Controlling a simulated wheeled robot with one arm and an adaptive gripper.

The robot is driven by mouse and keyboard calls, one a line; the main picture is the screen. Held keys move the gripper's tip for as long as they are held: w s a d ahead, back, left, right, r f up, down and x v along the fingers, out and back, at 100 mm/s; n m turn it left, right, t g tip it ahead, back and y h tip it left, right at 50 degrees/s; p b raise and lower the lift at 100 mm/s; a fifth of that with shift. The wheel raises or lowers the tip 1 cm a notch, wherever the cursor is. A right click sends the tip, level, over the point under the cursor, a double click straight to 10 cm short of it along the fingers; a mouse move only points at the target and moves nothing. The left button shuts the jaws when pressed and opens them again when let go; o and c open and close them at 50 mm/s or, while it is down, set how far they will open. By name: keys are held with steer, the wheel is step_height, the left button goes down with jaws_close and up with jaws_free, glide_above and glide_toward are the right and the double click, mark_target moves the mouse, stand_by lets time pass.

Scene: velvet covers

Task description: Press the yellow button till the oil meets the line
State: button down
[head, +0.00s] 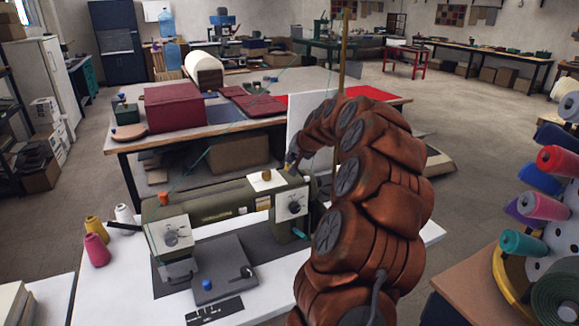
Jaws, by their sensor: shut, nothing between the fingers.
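A green sewing machine (222,205) stands on a white table. On its top right is a pale square plate with a small yellow-brown knob (266,175), which may be the yellow button. My gripper (289,168) is small and dark at the end of the curled copper arm, just right of the knob and over the machine's right end. It is shut and empty. I cannot tell whether it touches the machine. No oil level or line can be made out. My arm hides part of the machine's right side.
An orange knob (163,198) and a blue knob (207,285) are also on the machine. Yellow, white and pink thread cones (96,250) stand at its left. A spool rack (545,235) is at the right. A table with a red box (181,106) is behind.

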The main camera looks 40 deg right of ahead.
steer(key=shift+f+b, duration=0.6)
steer(key=shift+f, duration=0.3)
stand_by(0.9)
stand_by(0.4)
steer(key=shift+r, duration=1.3)
steer(key=shift+p, duration=0.3)
steer(key=shift+r+p, duration=0.5)
steer(key=shift+r, duration=2.05)
